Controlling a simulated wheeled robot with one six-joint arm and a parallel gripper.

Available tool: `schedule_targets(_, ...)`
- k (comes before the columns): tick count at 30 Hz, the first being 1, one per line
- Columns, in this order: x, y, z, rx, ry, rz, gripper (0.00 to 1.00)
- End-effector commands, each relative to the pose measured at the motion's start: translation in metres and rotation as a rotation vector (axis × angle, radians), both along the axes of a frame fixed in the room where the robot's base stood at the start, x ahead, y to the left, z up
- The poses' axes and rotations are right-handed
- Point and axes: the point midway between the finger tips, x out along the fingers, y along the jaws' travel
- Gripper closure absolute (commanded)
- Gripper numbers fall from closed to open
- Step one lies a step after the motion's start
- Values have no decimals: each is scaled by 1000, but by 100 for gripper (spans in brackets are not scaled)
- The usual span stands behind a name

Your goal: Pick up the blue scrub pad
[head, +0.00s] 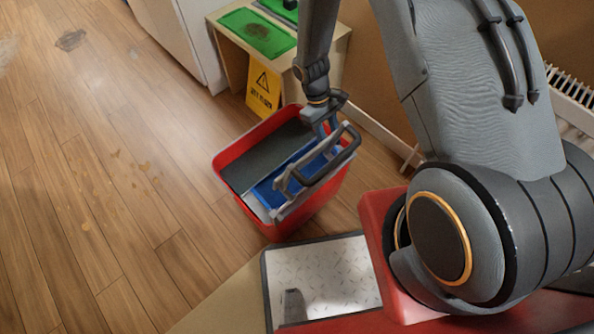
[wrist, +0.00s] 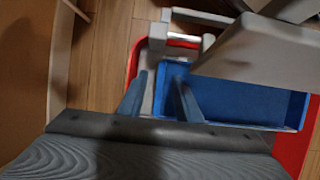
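I cannot pick out a separate blue scrub pad in either view. The clear blue surface is a blue tray-like part (head: 285,187) inside the red bucket (head: 229,149); it also shows in the wrist view (wrist: 240,98). My gripper (head: 326,132) hangs over the bucket's far right side, close to the grey wringer handle (head: 337,160). In the wrist view my gripper (wrist: 160,77) has its two fingers apart, with nothing visible between them. The fingers lie over the left part of the blue tray, and I cannot tell whether they touch it.
A low shelf unit (head: 232,62) with green mats (head: 256,32) on top stands behind the bucket. A yellow warning sign (head: 264,90) leans by it. A framed tray with a patterned light floor (head: 340,270) is at the bottom. Wooden floor (head: 100,180) on the left is clear, with brown stains.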

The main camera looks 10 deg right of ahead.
Motion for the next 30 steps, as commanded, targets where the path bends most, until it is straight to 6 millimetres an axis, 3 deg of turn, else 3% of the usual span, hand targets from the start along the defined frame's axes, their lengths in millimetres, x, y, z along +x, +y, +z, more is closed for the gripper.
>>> schedule_targets(11,0,0,-2,0,0,0,69)
schedule_targets(17,0,0,-1,0,0,0,100)
schedule_targets(30,1,0,2,0,-1,0,100)
